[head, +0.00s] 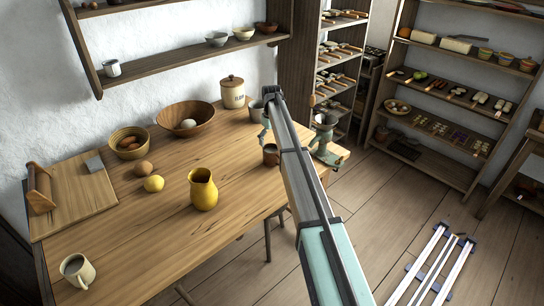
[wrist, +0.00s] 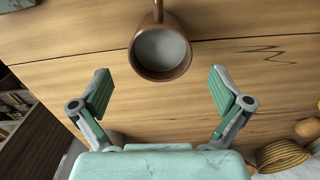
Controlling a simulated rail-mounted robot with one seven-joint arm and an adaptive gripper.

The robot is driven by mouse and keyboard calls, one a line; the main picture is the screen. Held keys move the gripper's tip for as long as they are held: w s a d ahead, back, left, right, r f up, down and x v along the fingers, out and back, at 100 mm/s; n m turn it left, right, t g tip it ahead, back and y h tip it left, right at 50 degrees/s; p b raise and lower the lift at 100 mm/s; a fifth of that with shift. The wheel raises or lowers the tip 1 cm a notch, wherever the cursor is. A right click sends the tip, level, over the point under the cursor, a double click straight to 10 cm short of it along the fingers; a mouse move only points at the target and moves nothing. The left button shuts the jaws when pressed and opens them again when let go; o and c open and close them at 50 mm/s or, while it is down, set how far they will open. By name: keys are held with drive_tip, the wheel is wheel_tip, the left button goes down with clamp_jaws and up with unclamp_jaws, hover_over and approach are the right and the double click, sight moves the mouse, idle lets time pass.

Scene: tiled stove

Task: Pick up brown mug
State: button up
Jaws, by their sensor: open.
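The brown mug (head: 270,155) stands on the right part of the wooden table, partly hidden by my arm in the head view. In the wrist view the brown mug (wrist: 160,52) is at the top centre, seen from above, with a grey inside and its handle pointing up in the picture. My gripper (wrist: 162,84) is open, its two green-padded fingers wide apart. The mug lies beyond the fingertips in the picture, about midway between them and not held. In the head view my gripper (head: 265,134) is just above and beside the mug, mostly behind my arm.
The table (head: 120,235) also holds a yellow jug (head: 203,190), a lemon (head: 154,184), a wooden bowl (head: 200,112), a lidded jar (head: 232,92) and a cream mug (head: 77,270). A grinder (head: 324,130) stands right of my arm. The table around the mug looks clear in the wrist view.

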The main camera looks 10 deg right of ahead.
sight(272, 157)
wheel_tip(272, 157, down, 5)
drive_tip(key=shift+r+p, duration=0.15)
drive_tip(key=shift+p, duration=0.35)
drive_tip(key=shift+f+p, duration=1.25)
drive_tip(key=shift+f, duration=1.35)
drive_tip(key=shift+s, duration=0.15)
drive_tip(key=c, duration=1.2)
